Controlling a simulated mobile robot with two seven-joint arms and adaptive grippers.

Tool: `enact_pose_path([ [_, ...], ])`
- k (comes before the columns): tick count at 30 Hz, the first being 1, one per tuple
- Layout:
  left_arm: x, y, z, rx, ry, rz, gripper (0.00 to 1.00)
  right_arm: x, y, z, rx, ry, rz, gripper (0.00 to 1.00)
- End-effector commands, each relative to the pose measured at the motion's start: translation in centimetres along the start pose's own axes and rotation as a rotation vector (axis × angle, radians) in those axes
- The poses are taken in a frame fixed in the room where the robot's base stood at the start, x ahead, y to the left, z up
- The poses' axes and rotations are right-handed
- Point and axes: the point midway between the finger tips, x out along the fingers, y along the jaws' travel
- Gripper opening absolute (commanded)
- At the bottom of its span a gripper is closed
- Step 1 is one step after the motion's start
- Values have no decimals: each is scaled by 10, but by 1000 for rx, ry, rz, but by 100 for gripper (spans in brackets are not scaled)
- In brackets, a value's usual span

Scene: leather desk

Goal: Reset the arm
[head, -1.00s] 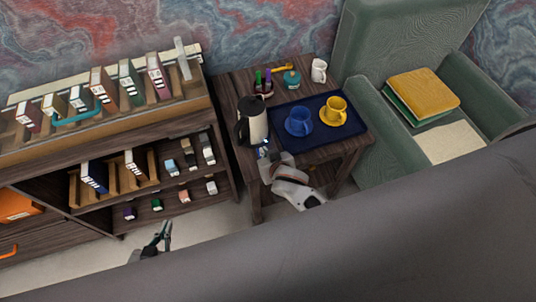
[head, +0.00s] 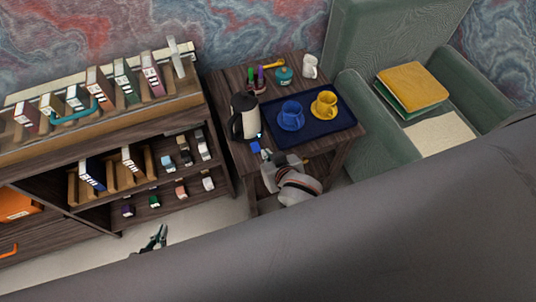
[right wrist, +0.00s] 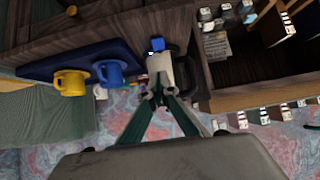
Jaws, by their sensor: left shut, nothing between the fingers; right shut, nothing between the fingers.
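My left gripper (head: 158,238) is shut and empty, low in front of the shelf unit, with only its tips showing above a large dark part that fills the lower right. My right gripper (head: 264,156) is at the front edge of the side table, near the black and cream kettle (head: 244,116). In the right wrist view its dark fingers (right wrist: 160,95) meet at the tips with nothing visible between them, and the kettle (right wrist: 160,66) shows just beyond. A small blue item (head: 255,147) is beside the right gripper; it also shows in the right wrist view (right wrist: 157,44).
The side table (head: 232,82) carries a navy tray (head: 318,130) with a blue cup (head: 291,113) and a yellow cup (head: 325,103). A shelf unit (head: 150,118) with books and small boxes stands left. A green armchair (head: 370,130) stands right.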

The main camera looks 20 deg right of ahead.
Motion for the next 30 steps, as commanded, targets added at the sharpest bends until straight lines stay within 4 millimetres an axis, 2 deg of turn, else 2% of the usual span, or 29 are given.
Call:
enact_pose_path([
  [12,-3,-2,11,11,-19,2,0,-4,0,0,0,0,0,0],
  [20,-3,0,11,4,-20,2,0,-4,1,3,-4,-2,-2,0],
  [23,-3,2,10,-2,-19,2,0,-6,8,26,-37,-12,-24,0],
  [27,-3,3,10,-5,-18,1,0,-19,31,80,-131,-13,-80,0],
  [30,-3,3,10,-5,-18,1,0,-32,50,109,-191,3,-106,0],
])
